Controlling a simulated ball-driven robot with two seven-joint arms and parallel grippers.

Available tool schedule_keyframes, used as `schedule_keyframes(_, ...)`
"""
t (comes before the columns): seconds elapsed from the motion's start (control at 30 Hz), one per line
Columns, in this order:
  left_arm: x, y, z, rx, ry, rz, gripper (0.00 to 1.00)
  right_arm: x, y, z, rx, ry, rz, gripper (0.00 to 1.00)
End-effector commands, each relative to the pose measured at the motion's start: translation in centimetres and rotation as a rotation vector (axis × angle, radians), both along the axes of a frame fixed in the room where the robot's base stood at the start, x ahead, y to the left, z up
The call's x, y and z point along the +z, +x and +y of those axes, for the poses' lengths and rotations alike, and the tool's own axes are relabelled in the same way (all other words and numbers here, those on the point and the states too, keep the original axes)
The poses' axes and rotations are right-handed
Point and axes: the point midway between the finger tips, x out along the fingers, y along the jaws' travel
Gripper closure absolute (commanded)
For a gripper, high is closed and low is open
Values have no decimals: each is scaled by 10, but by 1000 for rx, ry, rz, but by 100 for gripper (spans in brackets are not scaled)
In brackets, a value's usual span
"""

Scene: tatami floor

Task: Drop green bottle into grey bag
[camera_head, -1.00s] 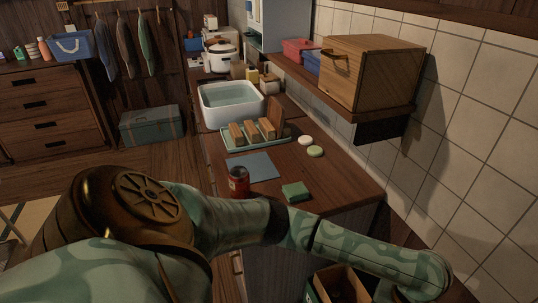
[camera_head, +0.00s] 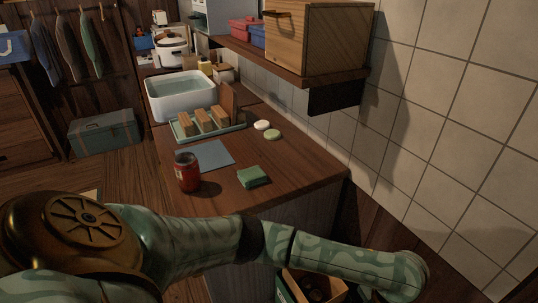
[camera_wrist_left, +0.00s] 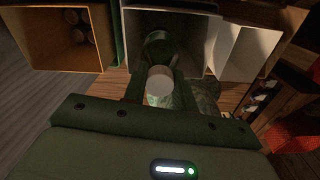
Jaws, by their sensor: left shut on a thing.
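My left gripper (camera_wrist_left: 160,88) shows in the left wrist view, shut on the green bottle. The bottle's pale round end (camera_wrist_left: 159,84) faces the camera between the fingers, and a dark green part (camera_wrist_left: 158,46) shows beyond it. Just past it is a pale grey, open-topped container with upright walls, which looks like the grey bag (camera_wrist_left: 193,47). I cannot tell whether the bottle is over or inside its opening. In the head view my left arm crosses the lower part, and its gripper is out of frame. My right gripper is in neither view.
A brown box with cylinders (camera_wrist_left: 37,45) stands left of the bag. A white panel (camera_wrist_left: 248,52) and a red thing (camera_wrist_left: 300,133) are on the right. The counter (camera_head: 290,190) holds a red can (camera_head: 187,172), a green sponge (camera_head: 253,176) and a basin (camera_head: 181,102).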

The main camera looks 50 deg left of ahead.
Motion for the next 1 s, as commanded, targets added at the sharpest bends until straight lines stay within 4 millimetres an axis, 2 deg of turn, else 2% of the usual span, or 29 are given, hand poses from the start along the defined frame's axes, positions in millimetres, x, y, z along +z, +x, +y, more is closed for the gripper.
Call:
schedule_keyframes(0.03,-9,0,0,0,0,4,100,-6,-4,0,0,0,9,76)
schedule_keyframes(0.07,-10,0,0,0,1,3,100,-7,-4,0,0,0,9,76)
schedule_keyframes(0.33,-6,0,0,1,0,-2,100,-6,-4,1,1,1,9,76)
schedule_keyframes(0.37,-6,0,0,1,0,-2,64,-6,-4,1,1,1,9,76)
schedule_keyframes(0.4,-6,0,0,1,0,-2,53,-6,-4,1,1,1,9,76)
schedule_keyframes(0.43,-6,0,0,1,0,-2,47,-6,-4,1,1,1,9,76)
schedule_keyframes(0.77,-2,0,0,1,0,-2,47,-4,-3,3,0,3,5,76)
schedule_keyframes(0.87,13,1,0,1,0,-6,47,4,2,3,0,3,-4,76)
schedule_keyframes(1.0,50,2,1,1,1,-12,47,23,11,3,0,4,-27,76)
